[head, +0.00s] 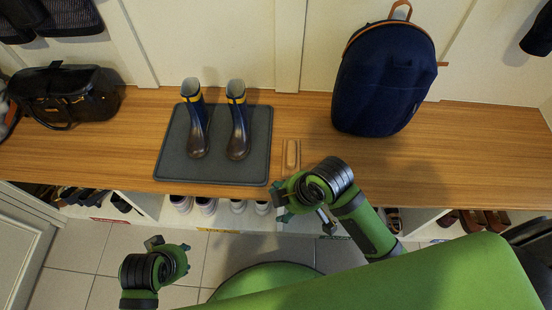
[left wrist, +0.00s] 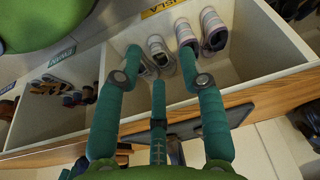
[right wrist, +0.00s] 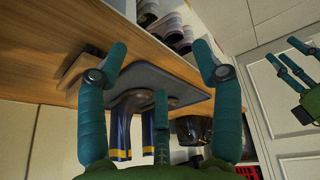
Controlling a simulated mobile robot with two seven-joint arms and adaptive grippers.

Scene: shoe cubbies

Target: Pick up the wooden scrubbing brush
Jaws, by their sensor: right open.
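The wooden scrubbing brush (head: 291,155) lies on the wooden bench top, just right of the grey mat. In the right wrist view the brush (right wrist: 76,66) shows beside the mat's edge, partly behind a finger. My right gripper (head: 297,202) is open and empty at the bench's front edge, close to the brush but apart from it. My left gripper (head: 172,258) is lower left, over the tiled floor in front of the cubbies. Its fingers are spread and empty in the left wrist view (left wrist: 160,75), with cubby shoes beyond.
Blue boots (head: 238,125) stand on the grey mat (head: 215,177). A navy backpack (head: 383,80) stands right of the brush, and a black bag (head: 65,95) sits far left. Shoe cubbies (left wrist: 262,70) lie under the bench (head: 475,145). Bare bench top extends right of the brush.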

